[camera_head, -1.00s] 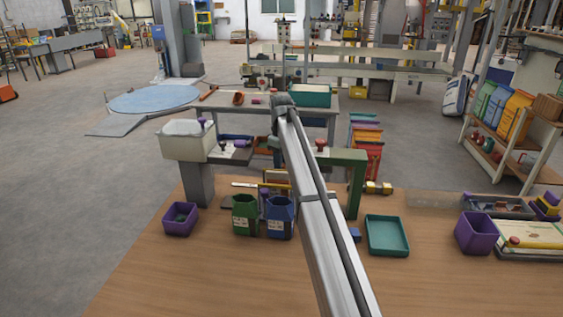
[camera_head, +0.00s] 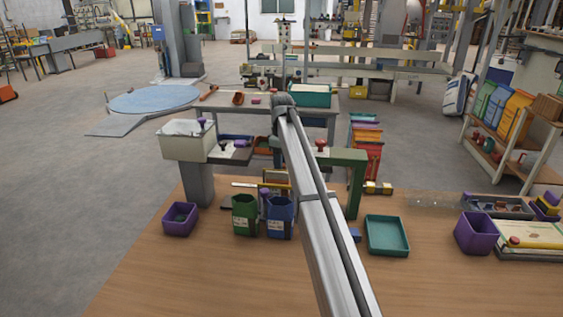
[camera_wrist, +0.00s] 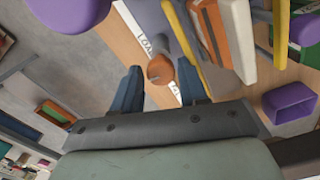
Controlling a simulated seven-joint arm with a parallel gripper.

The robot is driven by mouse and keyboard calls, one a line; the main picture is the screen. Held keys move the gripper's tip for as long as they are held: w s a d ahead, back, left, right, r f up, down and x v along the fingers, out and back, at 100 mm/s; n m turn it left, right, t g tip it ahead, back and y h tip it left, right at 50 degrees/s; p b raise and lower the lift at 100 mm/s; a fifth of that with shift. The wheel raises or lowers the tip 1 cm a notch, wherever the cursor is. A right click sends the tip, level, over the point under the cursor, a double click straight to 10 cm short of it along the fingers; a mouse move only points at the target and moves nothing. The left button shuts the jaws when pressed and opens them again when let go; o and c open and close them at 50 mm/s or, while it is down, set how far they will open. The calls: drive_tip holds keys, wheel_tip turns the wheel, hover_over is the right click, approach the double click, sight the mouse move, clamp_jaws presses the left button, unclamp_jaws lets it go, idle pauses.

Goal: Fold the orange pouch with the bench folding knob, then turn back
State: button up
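In the wrist view my gripper (camera_wrist: 158,68) has its two blue fingers spread apart. An orange round knob (camera_wrist: 160,70) shows between the fingertips, with visible gaps on both sides. Whether it lies level with the tips or beyond them I cannot tell. A white strip with dark markings (camera_wrist: 150,42) runs behind it. An orange and white object (camera_wrist: 207,30) is to the right; I cannot tell whether it is the pouch. In the head view my arm hides my gripper and the space behind it, and I cannot pick out the orange pouch there.
A green frame (camera_head: 356,183) stands right of my arm. Green (camera_head: 245,216) and blue (camera_head: 279,219) containers stand left. A purple bin (camera_head: 180,219), a teal tray (camera_head: 387,235) and another purple bin (camera_head: 477,232) are on the bench (camera_head: 200,280). The bench's front left is clear.

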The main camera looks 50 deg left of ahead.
drive_tip(key=shift+o, duration=1.1)
drive_tip(key=m, duration=1.5)
drive_tip(key=shift+m, duration=0.4)
drive_tip(key=shift+r, duration=0.4)
wheel_tip(320, 180, up, 14)
drive_tip(key=f, duration=0.1)
drive_tip(key=w+d+f+m+t, duration=0.1)
drive_tip(key=w+d+f+m, duration=0.1)
drive_tip(key=w+d, duration=0.6)
drive_tip(key=w+d+f+m+t, duration=0.1)
drive_tip(key=w+d+f, duration=0.1)
drive_tip(key=w+d, duration=0.7)
drive_tip(key=w, duration=0.6)
drive_tip(key=shift+d+m, duration=0.2)
drive_tip(key=shift+m, duration=0.2)
